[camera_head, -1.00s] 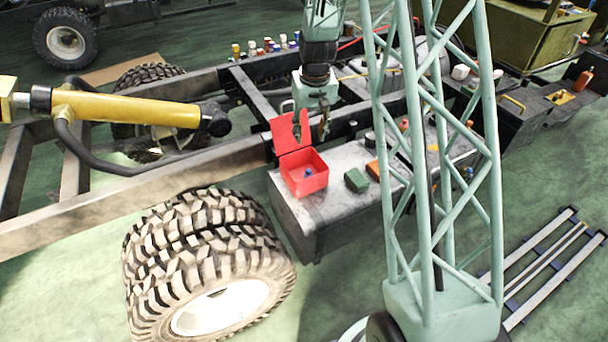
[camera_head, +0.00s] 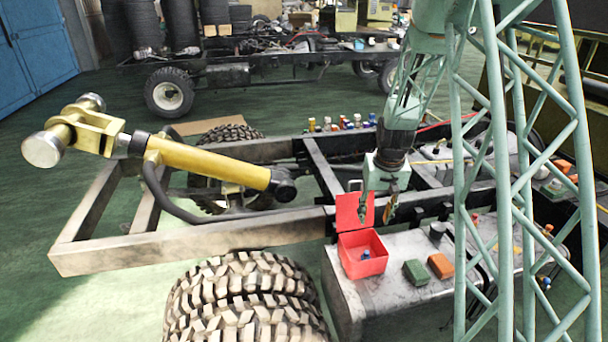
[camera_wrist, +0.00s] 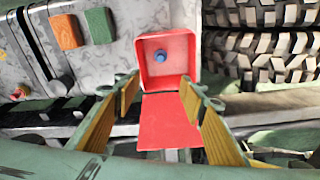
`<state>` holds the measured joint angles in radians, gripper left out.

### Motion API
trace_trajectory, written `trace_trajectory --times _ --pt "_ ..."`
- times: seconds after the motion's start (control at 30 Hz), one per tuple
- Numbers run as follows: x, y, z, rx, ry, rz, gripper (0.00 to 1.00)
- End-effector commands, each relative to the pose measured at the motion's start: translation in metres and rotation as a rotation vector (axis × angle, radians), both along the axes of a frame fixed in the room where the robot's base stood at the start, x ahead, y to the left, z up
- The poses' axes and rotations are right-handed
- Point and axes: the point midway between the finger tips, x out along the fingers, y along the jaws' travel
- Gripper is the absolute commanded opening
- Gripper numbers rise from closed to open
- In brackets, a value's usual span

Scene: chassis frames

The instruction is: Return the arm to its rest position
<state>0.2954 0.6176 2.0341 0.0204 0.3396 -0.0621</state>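My gripper (camera_head: 377,215) hangs pointing down above the open red box, by its raised lid. Its two fingers are spread apart with nothing between them; in the wrist view my gripper (camera_wrist: 160,100) also shows as open. The red box (camera_head: 350,268) sits on the grey tank top, and its red lid (camera_head: 350,212) is open towards the frame rail. A small blue item (camera_head: 365,254) lies inside the box, and the blue item (camera_wrist: 160,56) shows clearly from above in the wrist view.
A green block (camera_head: 416,272) and an orange block (camera_head: 441,266) lie right of the box. The chassis rail (camera_head: 200,240) runs behind it. A yellow cylinder (camera_head: 210,162) lies at left, above large tyres (camera_head: 245,300). My lattice column covers the right side.

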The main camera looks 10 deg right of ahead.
Motion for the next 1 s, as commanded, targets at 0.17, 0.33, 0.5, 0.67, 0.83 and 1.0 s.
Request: trace_trajectory --times 0.17,0.33,0.5,0.67,0.83,1.0 --pt "-0.001 0.002 0.004 -0.001 -0.002 0.001 0.38" --pt "-0.005 0.007 0.019 -0.002 -0.006 0.007 0.38" --pt "-0.013 0.018 0.045 -0.003 -0.015 0.017 0.38" --pt "-0.023 0.03 0.074 -0.006 -0.022 0.028 0.38" --pt "-0.037 0.043 0.103 -0.007 -0.03 0.04 0.38" --pt "-0.052 0.057 0.131 -0.009 -0.039 0.053 0.38"
